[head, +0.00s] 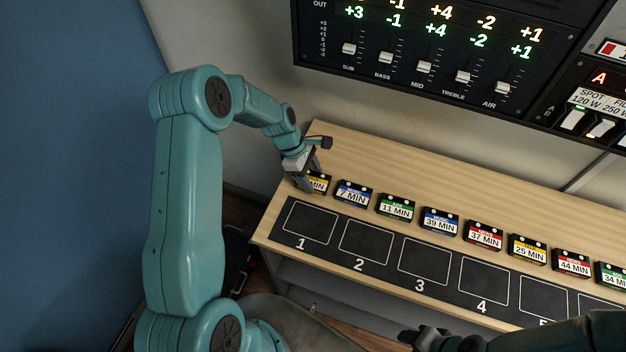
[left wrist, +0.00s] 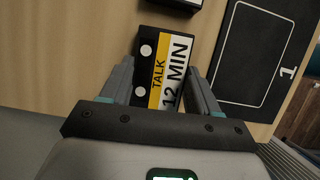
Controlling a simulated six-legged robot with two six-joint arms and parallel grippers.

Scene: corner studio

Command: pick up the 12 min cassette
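The 12 min cassette (left wrist: 165,68) is black with a yellow and white label reading TALK 12 MIN. In the left wrist view it lies on the wooden shelf between the fingers of my left gripper (left wrist: 162,82). The fingers stand on either side of it, with a small gap visible at least on the left. In the head view my left gripper (head: 306,180) is over the left end of the cassette row and partly covers this cassette (head: 319,183). My right gripper (head: 425,338) is at the bottom edge of the head view; its fingers are unclear.
A row of labelled cassettes runs right, starting with the 7 min cassette (head: 353,193) and the 11 min cassette (head: 396,208). A black mat (head: 335,222) with numbered outlined slots lies in front; the visible slots are empty. A fader panel (head: 420,60) is on the wall behind.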

